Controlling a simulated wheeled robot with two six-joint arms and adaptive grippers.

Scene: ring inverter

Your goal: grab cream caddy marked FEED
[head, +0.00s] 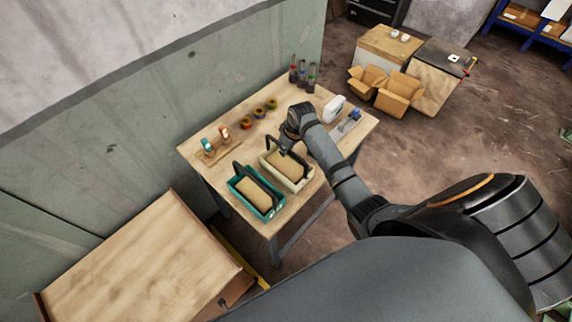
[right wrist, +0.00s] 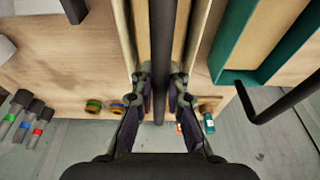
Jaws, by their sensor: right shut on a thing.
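The cream caddy (head: 303,183) stands on the wooden table, with a tan block-like load inside and a black handle over it. Any FEED marking is too small to read. My right gripper (head: 285,149) is at the caddy's handle. In the right wrist view my right gripper (right wrist: 160,84) has its fingers shut on the black handle bar (right wrist: 163,40), with the cream caddy wall (right wrist: 122,35) beside it. The caddy appears to rest on the table. My left gripper is not in view.
A teal caddy (head: 264,215) with its own handle stands close to the left. Colored rolls (head: 259,111), bottles (head: 302,75), a small rack (head: 214,152) and a white container (head: 334,109) sit around the table. Another wooden surface (head: 140,260) lies at lower left.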

